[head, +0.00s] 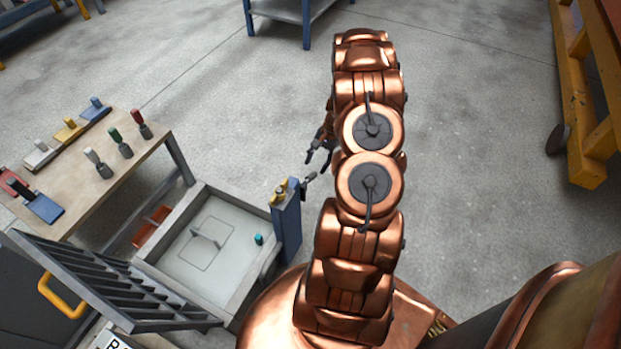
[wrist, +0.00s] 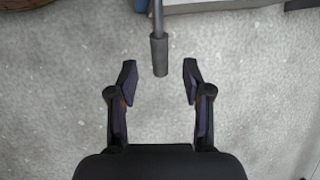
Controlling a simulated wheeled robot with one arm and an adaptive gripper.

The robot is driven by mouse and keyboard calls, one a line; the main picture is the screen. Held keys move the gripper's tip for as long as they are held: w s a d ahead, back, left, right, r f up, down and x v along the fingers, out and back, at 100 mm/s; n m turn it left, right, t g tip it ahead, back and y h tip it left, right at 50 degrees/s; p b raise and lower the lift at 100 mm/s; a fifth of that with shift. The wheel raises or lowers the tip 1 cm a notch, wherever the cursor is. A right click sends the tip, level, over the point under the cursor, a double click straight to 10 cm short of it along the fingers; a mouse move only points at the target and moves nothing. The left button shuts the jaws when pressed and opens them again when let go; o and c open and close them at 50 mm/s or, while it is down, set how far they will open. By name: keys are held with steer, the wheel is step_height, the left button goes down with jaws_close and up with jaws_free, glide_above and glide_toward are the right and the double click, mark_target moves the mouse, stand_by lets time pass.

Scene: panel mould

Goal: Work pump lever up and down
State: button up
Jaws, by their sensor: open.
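The pump lever (wrist: 159,55) is a thin grey rod with a dark cylindrical grip at its end. In the wrist view it comes down from the top, and its grip end lies between the tips of my open gripper (wrist: 158,82), with a gap on both sides. In the head view the lever (head: 309,178) sticks out to the right from the top of a blue pump post (head: 287,222). My gripper (head: 319,155) is open just beyond it, partly hidden behind my copper arm. I cannot tell the exact height between fingers and lever.
A grey mould box (head: 213,243) with a pale panel stands left of the post. Its slatted grey lid (head: 110,283) with a yellow handle (head: 62,297) is open. A wooden bench (head: 88,170) holds several coloured tools. A yellow frame (head: 583,110) is at right.

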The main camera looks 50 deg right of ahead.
mark_target(311, 175)
steer(key=b+x, duration=0.1)
steer(key=x, duration=0.6)
steer(key=shift+r, duration=0.1)
jaws_close()
stand_by(0.3)
